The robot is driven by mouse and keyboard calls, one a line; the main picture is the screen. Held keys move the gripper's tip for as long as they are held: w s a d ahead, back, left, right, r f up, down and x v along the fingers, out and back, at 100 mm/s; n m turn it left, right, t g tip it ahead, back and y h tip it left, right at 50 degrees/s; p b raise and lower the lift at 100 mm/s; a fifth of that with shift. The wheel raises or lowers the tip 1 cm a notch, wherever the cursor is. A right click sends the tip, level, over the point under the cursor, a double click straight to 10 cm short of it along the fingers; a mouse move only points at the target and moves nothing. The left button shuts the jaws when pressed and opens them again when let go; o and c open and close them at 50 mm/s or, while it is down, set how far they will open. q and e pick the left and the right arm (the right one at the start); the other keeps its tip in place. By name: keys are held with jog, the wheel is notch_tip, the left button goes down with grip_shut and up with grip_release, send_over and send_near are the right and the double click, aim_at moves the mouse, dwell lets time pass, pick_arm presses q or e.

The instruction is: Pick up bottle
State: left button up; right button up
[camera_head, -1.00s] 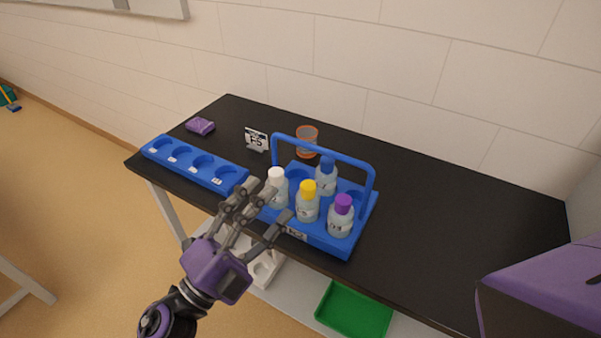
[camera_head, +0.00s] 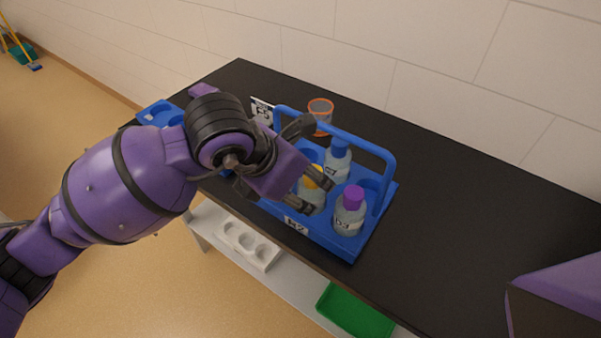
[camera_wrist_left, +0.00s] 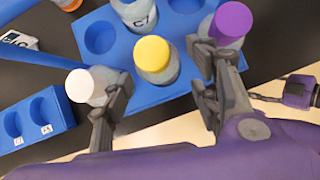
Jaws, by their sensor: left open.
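A blue carrier with a handle (camera_head: 388,170) holds several capped bottles on the black bench. The yellow-capped bottle (camera_head: 312,180) is partly hidden by my left gripper (camera_head: 313,193), which is open over the carrier's front row. In the left wrist view the yellow cap (camera_wrist_left: 152,54) lies between and ahead of the spread fingers (camera_wrist_left: 160,92). The white-capped bottle (camera_wrist_left: 90,86) is close by the left finger, and the purple-capped bottle (camera_wrist_left: 230,26) is by the right fingers. The purple-capped bottle (camera_head: 348,215) and blue-capped bottle (camera_head: 338,163) also show in the head view.
An orange-rimmed cup (camera_head: 320,113) stands behind the carrier, near a sign (camera_head: 262,112). A blue rack (camera_head: 158,112) with empty round slots is at the left. A green tray (camera_head: 352,312) is below.

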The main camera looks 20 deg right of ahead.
aim_at(307, 185)
pick_arm(q)
jog(key=x, duration=0.6)
jog(key=shift+w, duration=0.1)
jog(key=shift+r, duration=0.1)
jog(key=c, duration=1.1)
jog(key=shift+r, duration=0.1)
